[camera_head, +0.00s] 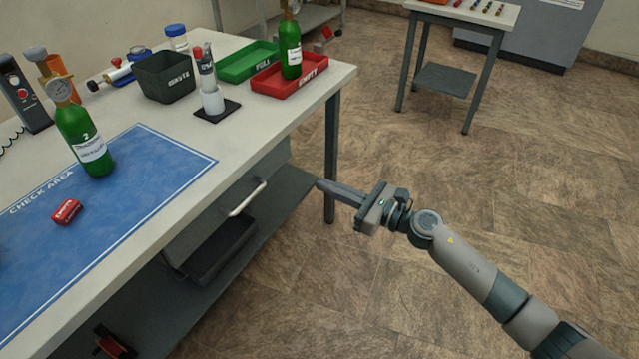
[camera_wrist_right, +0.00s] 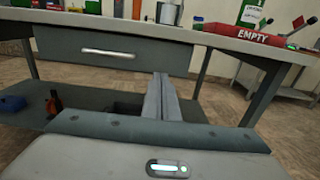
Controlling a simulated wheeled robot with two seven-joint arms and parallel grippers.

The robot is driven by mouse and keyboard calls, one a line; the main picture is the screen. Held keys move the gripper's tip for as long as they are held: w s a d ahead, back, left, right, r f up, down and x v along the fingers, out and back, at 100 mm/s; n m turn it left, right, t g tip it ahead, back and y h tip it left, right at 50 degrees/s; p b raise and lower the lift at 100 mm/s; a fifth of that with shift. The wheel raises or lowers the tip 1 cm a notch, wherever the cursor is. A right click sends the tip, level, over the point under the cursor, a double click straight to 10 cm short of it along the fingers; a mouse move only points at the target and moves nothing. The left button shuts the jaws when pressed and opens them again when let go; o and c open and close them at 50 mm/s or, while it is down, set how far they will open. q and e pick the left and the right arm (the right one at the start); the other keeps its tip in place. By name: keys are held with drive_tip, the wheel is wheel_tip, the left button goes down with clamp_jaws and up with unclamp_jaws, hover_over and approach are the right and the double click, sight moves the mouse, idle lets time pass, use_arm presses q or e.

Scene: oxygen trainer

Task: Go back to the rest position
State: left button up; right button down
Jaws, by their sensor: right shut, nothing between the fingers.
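My right gripper (camera_head: 322,185) is shut and empty. It hangs in the open air beside the right side of the bench, near the drawer handle (camera_head: 247,198), and appears apart from it. In the right wrist view the closed fingers (camera_wrist_right: 162,97) point toward the bench below the drawer (camera_wrist_right: 110,55). My left gripper is not in view.
The bench (camera_head: 215,165) carries a blue check mat (camera_head: 150,165) with a green cylinder (camera_head: 85,140) and a red object (camera_head: 67,211). Another green cylinder (camera_head: 290,48) stands in the red EMPTY tray (camera_head: 268,84). The floor (camera_head: 520,180) around my right arm is clear.

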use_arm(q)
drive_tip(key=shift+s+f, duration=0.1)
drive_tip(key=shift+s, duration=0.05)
use_arm(e)
drive_tip(key=shift+d, duration=0.1)
idle(0.3)
